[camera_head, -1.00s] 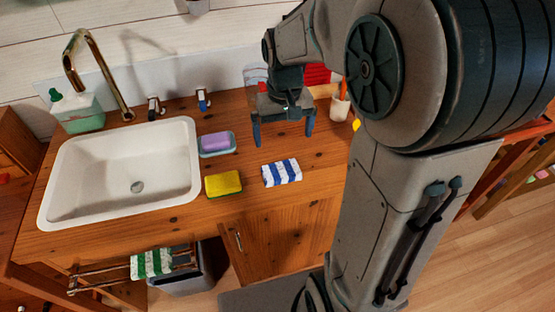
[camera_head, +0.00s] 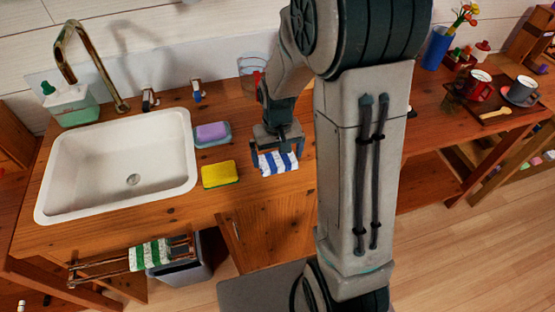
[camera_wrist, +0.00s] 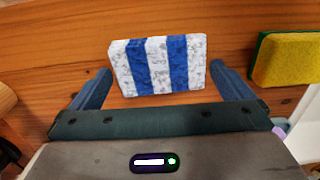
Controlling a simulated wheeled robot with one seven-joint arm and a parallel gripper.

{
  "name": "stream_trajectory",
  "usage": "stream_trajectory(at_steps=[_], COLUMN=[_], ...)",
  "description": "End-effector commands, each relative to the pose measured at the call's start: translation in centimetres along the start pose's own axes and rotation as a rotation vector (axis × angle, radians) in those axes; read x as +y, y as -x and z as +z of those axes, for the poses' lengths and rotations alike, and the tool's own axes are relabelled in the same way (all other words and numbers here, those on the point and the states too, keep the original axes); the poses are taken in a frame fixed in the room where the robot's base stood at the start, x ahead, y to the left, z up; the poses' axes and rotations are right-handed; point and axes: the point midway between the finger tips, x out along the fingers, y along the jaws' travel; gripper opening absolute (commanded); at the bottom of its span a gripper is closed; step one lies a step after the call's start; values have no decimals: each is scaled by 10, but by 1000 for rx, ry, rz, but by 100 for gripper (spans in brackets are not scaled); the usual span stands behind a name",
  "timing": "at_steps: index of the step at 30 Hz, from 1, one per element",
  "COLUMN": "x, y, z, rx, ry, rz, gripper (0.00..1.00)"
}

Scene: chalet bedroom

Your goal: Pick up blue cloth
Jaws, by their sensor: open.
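The blue cloth (camera_head: 279,163) is a folded, blue-and-white striped piece. It lies on the wooden counter to the right of the sponge, close to the front edge. My gripper (camera_head: 277,169) is open directly at the cloth, and its fingers partly flank it in the head view. In the wrist view the cloth (camera_wrist: 158,66) lies ahead of and between the two spread fingertips (camera_wrist: 158,76), with wood showing on both sides of it. The fingers do not appear to be closed on it. My arm hides the counter to the right.
A yellow-green sponge (camera_head: 220,174) sits left of the cloth, also seen in the wrist view (camera_wrist: 286,60). A purple soap in a dish (camera_head: 212,133) and a white sink (camera_head: 120,178) are further left. A glass (camera_head: 250,72) stands behind. A green-striped towel (camera_head: 150,254) hangs on a rail below.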

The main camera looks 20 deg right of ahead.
Motion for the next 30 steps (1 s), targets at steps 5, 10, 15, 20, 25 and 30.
stream_trajectory(at_steps=[5,10,15,20,25,30], x=[0,0,0,0,0,0], y=[-7,-6,-6,-6,-2,14], z=[0,0,0,0,0,-1], rx=[0,0,1,1,2,6], ry=[0,0,0,0,0,0], rz=[0,0,0,0,0,0], gripper=[100,94,72,72,72,72])
